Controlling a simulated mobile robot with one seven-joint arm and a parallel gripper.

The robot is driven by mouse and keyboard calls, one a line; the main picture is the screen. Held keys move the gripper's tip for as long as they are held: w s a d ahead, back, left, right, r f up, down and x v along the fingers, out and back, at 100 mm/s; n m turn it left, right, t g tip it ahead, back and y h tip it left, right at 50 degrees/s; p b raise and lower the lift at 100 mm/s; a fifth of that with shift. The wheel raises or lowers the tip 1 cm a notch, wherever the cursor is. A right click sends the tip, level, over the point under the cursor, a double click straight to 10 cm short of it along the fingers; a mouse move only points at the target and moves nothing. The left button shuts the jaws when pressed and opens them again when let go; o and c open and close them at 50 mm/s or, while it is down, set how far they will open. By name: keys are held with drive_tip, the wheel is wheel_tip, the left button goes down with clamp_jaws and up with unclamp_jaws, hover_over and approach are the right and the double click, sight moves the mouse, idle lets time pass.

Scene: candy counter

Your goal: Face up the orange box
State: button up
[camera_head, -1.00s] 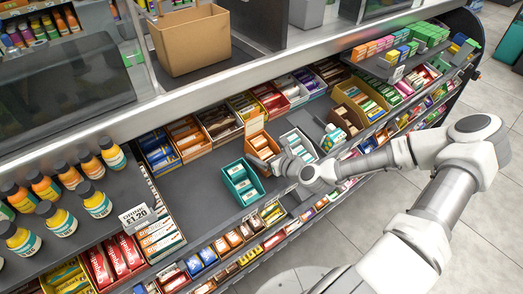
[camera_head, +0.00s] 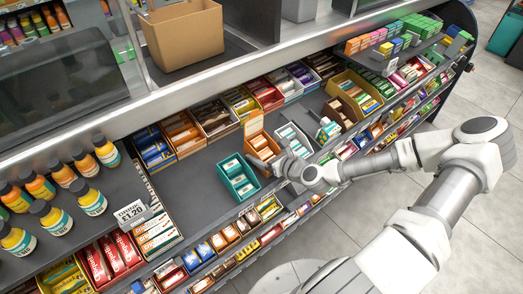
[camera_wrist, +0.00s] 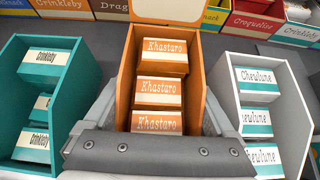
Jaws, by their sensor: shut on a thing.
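The orange box (camera_head: 254,126) stands on the dark shelf between a teal box and a white box, its raised back panel toward the rear. In the wrist view the orange box (camera_wrist: 127,78) holds a row of orange-and-cream Khastaro packets (camera_wrist: 160,92). My gripper (camera_head: 276,163) is at its front end, shut on it, with a finger along each side in the wrist view (camera_wrist: 158,108). The gripper body hides the box's front lower part.
The teal box (camera_head: 238,196) of Crinkleby packets is close on the left, and the white box (camera_wrist: 226,75) of Chewlune packets is close on the right. A row of filled boxes lines the back. Bare shelf (camera_head: 197,185) lies left of the teal box.

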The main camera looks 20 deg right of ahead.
drive_tip(key=shift+s+d+f, duration=0.15)
drive_tip(key=shift+s+d, duration=0.1)
drive_tip(key=shift+s, duration=0.35)
drive_tip(key=shift+s+d+f, duration=0.1)
drive_tip(key=shift+s+d, duration=0.15)
drive_tip(key=shift+s, duration=0.3)
drive_tip(key=o, duration=0.9)
drive_tip(key=shift+r, duration=0.1)
drive_tip(key=shift+p+v, duration=1.3)
drive_tip(key=shift+v, duration=2.15)
